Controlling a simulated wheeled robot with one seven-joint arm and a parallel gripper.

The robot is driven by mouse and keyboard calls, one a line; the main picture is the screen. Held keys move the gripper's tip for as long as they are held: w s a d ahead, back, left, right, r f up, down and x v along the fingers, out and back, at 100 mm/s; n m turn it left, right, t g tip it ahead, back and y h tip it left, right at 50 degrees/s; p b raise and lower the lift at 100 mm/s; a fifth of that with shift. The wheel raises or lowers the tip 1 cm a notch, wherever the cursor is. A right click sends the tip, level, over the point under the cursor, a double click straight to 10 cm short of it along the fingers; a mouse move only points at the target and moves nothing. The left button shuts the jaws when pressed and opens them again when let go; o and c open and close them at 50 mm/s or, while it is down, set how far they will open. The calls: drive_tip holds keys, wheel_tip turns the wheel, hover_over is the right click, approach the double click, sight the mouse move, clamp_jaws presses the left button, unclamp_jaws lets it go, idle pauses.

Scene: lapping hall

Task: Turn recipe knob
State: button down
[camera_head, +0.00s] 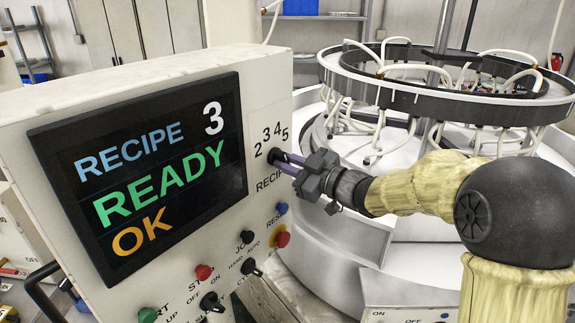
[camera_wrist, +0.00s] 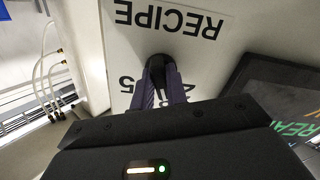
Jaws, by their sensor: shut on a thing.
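The recipe knob (camera_wrist: 159,62) is a dark round knob on the white control panel, below the numbers 2, 3, 4, 5 in the head view (camera_head: 273,155). My gripper (camera_head: 283,160) reaches in from the right and is shut on the knob. In the wrist view my gripper's two purple-grey fingers (camera_wrist: 162,82) lie on either side of the knob. The fingers hide part of the numbers. The knob's pointer direction is hidden. The screen (camera_head: 145,170) reads RECIPE 3, READY, OK.
Below the knob the panel carries a blue button (camera_head: 282,208), a red-on-yellow button (camera_head: 282,239), a red stop button (camera_head: 203,272), a green start button (camera_head: 148,315) and black selector knobs (camera_head: 247,237). A large round machine with hoses (camera_head: 440,95) stands behind my arm.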

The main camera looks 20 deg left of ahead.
drive_tip(key=n+b, duration=0.7)
drive_tip(key=b, duration=0.2)
drive_tip(key=shift+w+d+b, duration=0.1)
drive_tip(key=shift+b, duration=0.2)
drive_tip(key=shift+n, duration=0.3)
drive_tip(key=c, duration=1.4)
unclamp_jaws()
drive_tip(key=shift+d, duration=0.1)
